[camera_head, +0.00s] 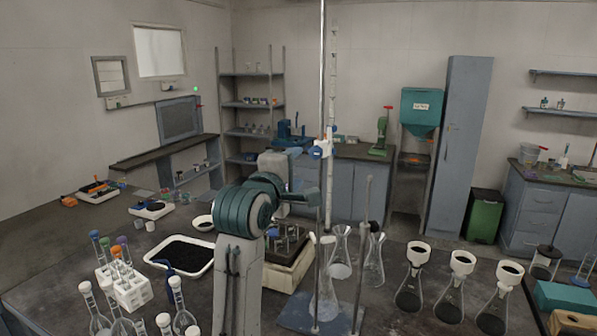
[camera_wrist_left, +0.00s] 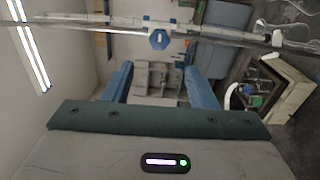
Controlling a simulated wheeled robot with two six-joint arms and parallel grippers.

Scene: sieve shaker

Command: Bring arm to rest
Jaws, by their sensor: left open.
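My left gripper (camera_head: 291,138) is raised above the bench, in the middle of the head view. Its arm comes up from the front and its fingers point away, toward the back of the room. In the left wrist view the two blue fingers (camera_wrist_left: 160,76) stand apart with nothing held between them. The wrist view is turned on its side. My right gripper is in neither view.
A burette stand (camera_head: 322,80) with a blue clamp (camera_head: 320,150) rises close to the right of the gripper. Flasks with funnels (camera_head: 462,262) stand to the right on the bench. A tray of dark grains (camera_head: 183,255) and a tube rack (camera_head: 130,290) stand left.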

